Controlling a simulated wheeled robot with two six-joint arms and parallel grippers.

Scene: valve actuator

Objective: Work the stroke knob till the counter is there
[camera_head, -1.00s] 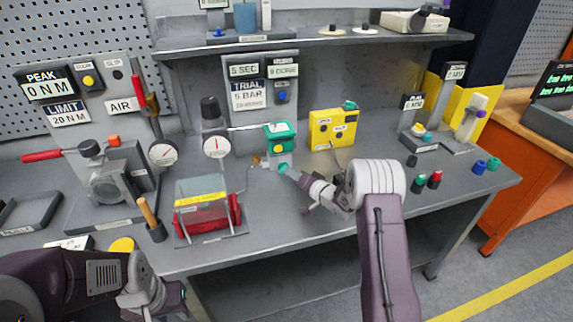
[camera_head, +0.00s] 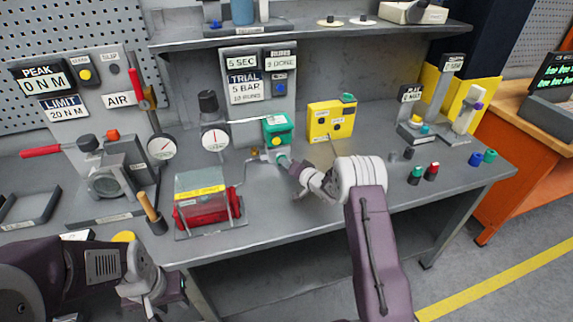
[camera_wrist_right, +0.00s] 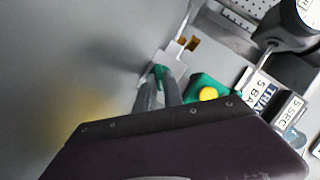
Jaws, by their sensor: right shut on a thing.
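The small green stroke knob (camera_head: 283,160) is at the lower front of the green-topped valve unit (camera_head: 278,129) on the bench. My right gripper (camera_head: 289,164) is shut on it. The right wrist view shows the green knob (camera_wrist_right: 158,76) between the two grey fingers, beside the green unit with its yellow button (camera_wrist_right: 208,94). The counter plate (camera_head: 284,63) on the grey panel seems to read 9 DONE, in small, blurred print.
A red cylinder rig with a clear cover (camera_head: 205,198) stands left of the knob. A yellow box (camera_head: 331,121) stands to the right. Several coloured caps (camera_head: 415,175) lie at the right. The bench front centre is clear.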

